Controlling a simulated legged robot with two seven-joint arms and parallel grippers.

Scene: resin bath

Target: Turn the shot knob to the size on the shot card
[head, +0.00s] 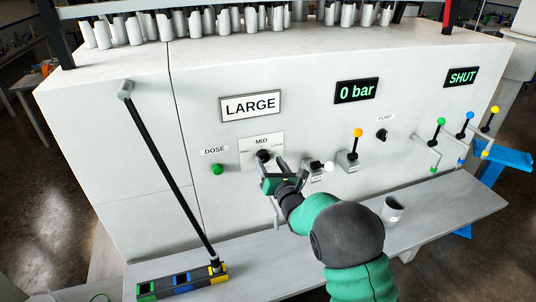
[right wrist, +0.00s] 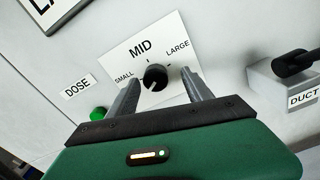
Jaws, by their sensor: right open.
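The shot card (head: 251,106) on the machine's front reads LARGE. Below it is the black shot knob (head: 263,155) on a white dial plate (head: 248,146); it also shows in the right wrist view (right wrist: 155,76). The plate is marked SMALL at left, MID at top and LARGE at right. I cannot clearly tell which mark the knob points to. My right gripper (head: 270,172) is open at the knob. In the right wrist view its fingers (right wrist: 158,88) stand on either side of the knob, with gaps visible. My left gripper is not in view.
A green DOSE button (head: 217,169) is left of the dial. A lever with a white ball (head: 329,167) and one with an orange ball (head: 357,133) stand to the right. A cup (head: 392,210) stands on the ledge. Displays read 0 bar (head: 357,92) and SHUT (head: 462,77).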

